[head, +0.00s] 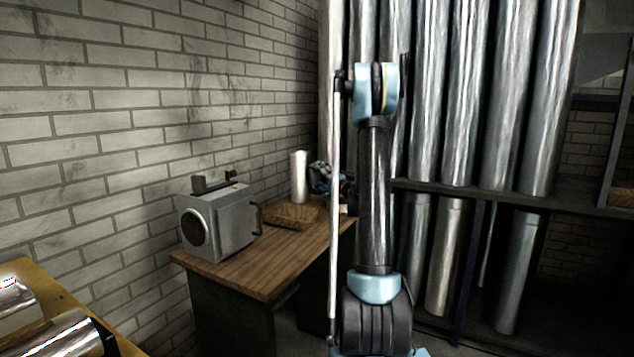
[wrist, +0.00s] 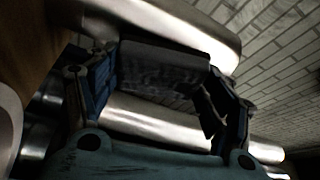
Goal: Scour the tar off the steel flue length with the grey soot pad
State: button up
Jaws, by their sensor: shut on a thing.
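A short steel flue length (head: 299,178) stands upright on a wooden block on the bench in the head view. My gripper (head: 327,178) is just to its right, partly hidden behind my arm. In the wrist view my gripper (wrist: 165,72) is shut on the dark grey soot pad (wrist: 165,62), held between its blue fingers. A shiny steel pipe (wrist: 205,38) passes close beyond the pad in the wrist view. I cannot tell whether the pad touches it. No tar patch can be made out on the steel that shows.
A grey metal box (head: 217,222) with a round dark disc and a handle stands on the wooden bench (head: 275,262), left of the block (head: 290,214). A rack of tall flue pipes (head: 465,95) fills the right. A yellow table (head: 60,300) with metal pipes is at lower left.

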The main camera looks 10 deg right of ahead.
jog(key=shift+f, duration=0.1)
jog(key=shift+s+a+f, duration=0.15)
jog(key=shift+a+f, duration=0.05)
jog(key=shift+f, duration=0.3)
jog(key=shift+s+a+f, duration=0.1)
jog(key=shift+a+f, duration=0.1)
jog(key=shift+f, duration=0.3)
jog(key=shift+w+d+r, duration=0.15)
jog(key=shift+d+r, duration=0.05)
jog(key=shift+r, duration=0.35)
jog(key=shift+w+d+r, duration=0.1)
jog(key=shift+d+r, duration=0.05)
jog(key=shift+r, duration=0.4)
jog(key=shift+f, duration=0.15)
jog(key=shift+s+a+f, duration=0.15)
jog(key=shift+a+f, duration=0.05)
jog(key=shift+f, duration=0.3)
jog(key=shift+s+a+f, duration=0.1)
jog(key=shift+a+f, duration=0.05)
jog(key=shift+f, duration=0.3)
jog(key=shift+r, duration=0.15)
jog(key=shift+w+d+r, duration=0.15)
jog(key=shift+d+r, duration=0.05)
jog(key=shift+r, duration=0.3)
jog(key=shift+w+d+r, duration=0.15)
jog(key=shift+r, duration=0.3)
